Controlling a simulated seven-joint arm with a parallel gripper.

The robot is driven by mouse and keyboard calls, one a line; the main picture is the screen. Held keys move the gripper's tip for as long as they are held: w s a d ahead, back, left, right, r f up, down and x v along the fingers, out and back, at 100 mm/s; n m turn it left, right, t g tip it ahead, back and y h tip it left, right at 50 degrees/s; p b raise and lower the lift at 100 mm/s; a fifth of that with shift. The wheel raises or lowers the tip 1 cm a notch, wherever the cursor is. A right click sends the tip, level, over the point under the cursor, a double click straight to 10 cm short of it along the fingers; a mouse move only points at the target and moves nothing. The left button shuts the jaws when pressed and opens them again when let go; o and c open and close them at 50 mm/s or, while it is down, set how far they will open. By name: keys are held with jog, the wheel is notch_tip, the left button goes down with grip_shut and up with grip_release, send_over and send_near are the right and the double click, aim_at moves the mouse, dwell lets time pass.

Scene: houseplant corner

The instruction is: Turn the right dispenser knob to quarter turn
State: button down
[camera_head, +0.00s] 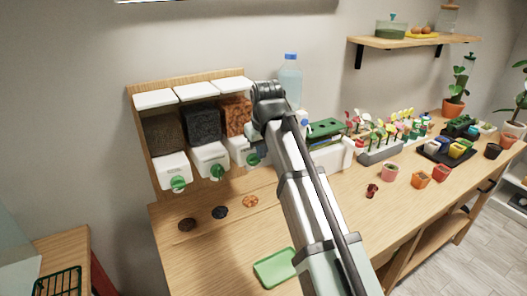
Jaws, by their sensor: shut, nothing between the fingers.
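Three dispensers stand side by side in a wooden rack against the wall, with dark brown, black and orange-brown fill. The right dispenser (237,116) has a green knob (253,160) low on its white front, partly covered by my arm. Its exact angle cannot be made out. The left knob (178,184) and the middle knob (217,172) are in plain sight. My gripper (261,148) is shut and empty close by the right knob, mostly hidden behind my wrist and forearm. I cannot tell whether it touches the knob.
Small dark, black and orange piles (250,201) lie on the wooden table below the dispensers. A green tray (275,268) lies nearer. A water bottle (290,80), a white container (330,155) and several small pots (390,172) stand to the right. The table's front left is clear.

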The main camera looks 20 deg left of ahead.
jog(key=shift+s+a, duration=0.4)
jog(key=shift+s, duration=0.2)
jog(key=a+v, duration=0.2)
jog(key=v, duration=1.2)
jog(key=s+a+f+n+t, duration=0.1)
jog(key=s+a+f, duration=0.1)
jog(key=s+f, duration=0.3)
jog(key=s+a+f+n, duration=0.1)
jog(key=s+f, duration=0.3)
jog(key=s, duration=0.4)
jog(key=w+d+r+n+t, duration=0.25)
jog(key=w+r+t, duration=0.2)
jog(key=t, duration=0.25)
jog(key=d+f+x, duration=0.1)
jog(key=x, duration=1.2)
jog(key=shift+d+f+m+y, duration=0.35)
jog(key=shift+d+f+y, duration=0.05)
jog(key=shift+d+f, duration=0.15)
